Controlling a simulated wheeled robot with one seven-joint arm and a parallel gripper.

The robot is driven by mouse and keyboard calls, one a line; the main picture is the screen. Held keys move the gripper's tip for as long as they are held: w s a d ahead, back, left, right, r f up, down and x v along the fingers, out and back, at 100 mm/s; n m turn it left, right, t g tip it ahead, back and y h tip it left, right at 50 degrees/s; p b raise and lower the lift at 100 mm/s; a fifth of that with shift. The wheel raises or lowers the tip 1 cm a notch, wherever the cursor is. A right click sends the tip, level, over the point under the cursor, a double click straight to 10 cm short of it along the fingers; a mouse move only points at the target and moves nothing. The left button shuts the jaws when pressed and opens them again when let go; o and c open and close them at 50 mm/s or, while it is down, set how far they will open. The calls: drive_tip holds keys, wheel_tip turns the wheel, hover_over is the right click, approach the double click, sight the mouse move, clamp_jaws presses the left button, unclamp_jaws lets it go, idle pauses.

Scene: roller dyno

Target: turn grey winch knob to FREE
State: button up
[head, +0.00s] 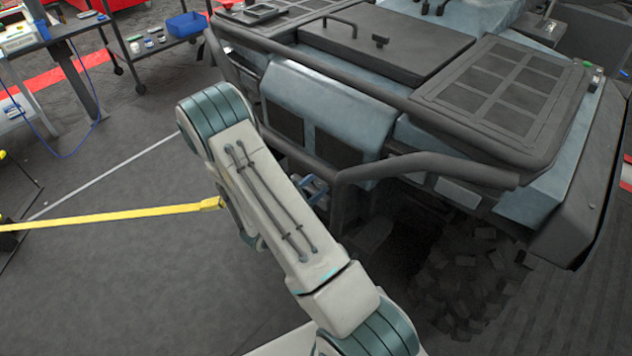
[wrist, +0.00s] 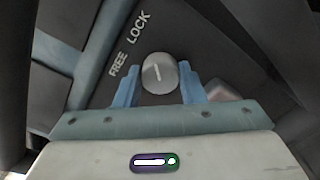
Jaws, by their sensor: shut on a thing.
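The grey winch knob (wrist: 165,82) is round, with a pale pointer line on its face, and sits on a dark panel in the wrist view. The line stands nearly upright in the picture, its upper end roughly toward the LOCK label (wrist: 139,27). The FREE label (wrist: 117,65) is left of the knob. My gripper (wrist: 158,72) has its two light blue fingers on either side of the knob and is shut on it. In the head view my arm hides the knob.
A vehicle with a dark tubular front bar (head: 430,163) stands right of my arm. A yellow strap (head: 120,214) runs taut from the left to behind my arm. A cart with a blue bin (head: 186,25) stands at the back left. Floor at lower left is clear.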

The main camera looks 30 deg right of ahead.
drive_tip(key=n, duration=0.2)
drive_tip(key=n+p, duration=0.1)
drive_tip(key=n, duration=0.1)
drive_tip(key=shift+w+r+n, duration=0.1)
drive_tip(key=shift+r+n, duration=0.1)
drive_tip(key=shift+n, duration=0.1)
drive_tip(key=n+p, duration=0.2)
drive_tip(key=n, duration=0.2)
drive_tip(key=shift+n+p, duration=0.3)
drive_tip(key=n+p, duration=0.2)
drive_tip(key=n, duration=0.2)
drive_tip(key=shift+f+n+p, duration=0.1)
drive_tip(key=shift+n+p, duration=0.95)
drive_tip(key=shift+n, duration=1.05)
drive_tip(key=o, duration=1)
drive_tip(key=shift+a+f, duration=0.1)
drive_tip(key=shift+a, duration=0.05)
drive_tip(key=v, duration=1.3)
drive_tip(key=shift+s+a+b, duration=0.2)
drive_tip(key=shift+a+b, duration=0.1)
drive_tip(key=shift+b, duration=0.05)
